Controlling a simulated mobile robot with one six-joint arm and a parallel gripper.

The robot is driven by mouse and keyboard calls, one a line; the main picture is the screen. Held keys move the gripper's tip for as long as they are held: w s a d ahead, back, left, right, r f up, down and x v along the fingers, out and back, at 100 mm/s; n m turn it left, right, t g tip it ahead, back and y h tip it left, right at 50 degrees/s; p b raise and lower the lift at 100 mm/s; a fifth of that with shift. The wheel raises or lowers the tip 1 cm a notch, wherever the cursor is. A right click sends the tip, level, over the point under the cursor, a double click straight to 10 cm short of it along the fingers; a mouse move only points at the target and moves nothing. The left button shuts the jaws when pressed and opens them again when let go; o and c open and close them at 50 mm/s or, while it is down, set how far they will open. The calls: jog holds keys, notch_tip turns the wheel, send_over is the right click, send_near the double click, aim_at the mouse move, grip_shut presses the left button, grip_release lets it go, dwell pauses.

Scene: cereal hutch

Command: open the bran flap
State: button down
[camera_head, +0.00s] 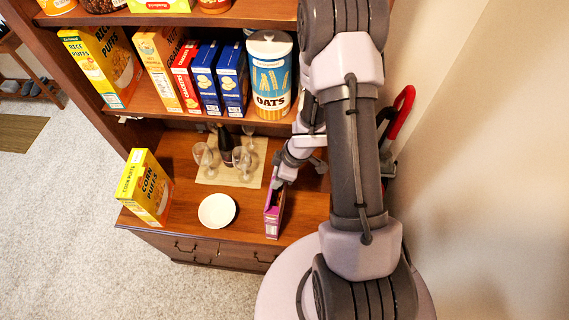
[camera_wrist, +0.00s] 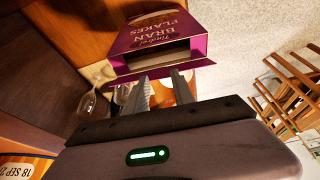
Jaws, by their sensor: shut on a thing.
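The purple bran flakes box (camera_head: 273,217) stands on the hutch counter, right of the white bowl. In the wrist view the bran flakes box (camera_wrist: 158,35) shows its lettered face and an opening at its top end. The bran flap (camera_wrist: 200,66) is a purple strip along the near edge of that opening, raised away from it. My gripper (camera_wrist: 162,79) has its two fingers at this flap and is shut on it. In the head view my gripper (camera_head: 279,185) is at the box's top, and the arm hides part of that area.
A white bowl (camera_head: 217,210) and a corn puffs box (camera_head: 146,188) stand left on the counter (camera_head: 188,228). Wine glasses (camera_head: 242,160) and a dark bottle (camera_head: 225,145) stand behind on a mat. The shelf above holds several boxes and an oats canister (camera_head: 269,77).

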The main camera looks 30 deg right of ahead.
jog(key=p, duration=0.1)
jog(key=a+r+g+h+p, duration=0.1)
jog(key=p, duration=0.1)
jog(key=shift+w+a+r+p, duration=0.1)
jog(key=shift+w+r+p, duration=0.05)
jog(key=shift+w+p, duration=0.2)
jog(key=shift+w+a+p, duration=0.25)
jog(key=shift+w+p, duration=0.05)
jog(key=shift+p, duration=0.35)
jog(key=shift+w+a+f, duration=0.1)
jog(key=shift+w+f, duration=0.05)
jog(key=shift+f, duration=0.35)
jog(key=c, duration=1)
grip_release()
jog(key=shift+c, duration=0.2)
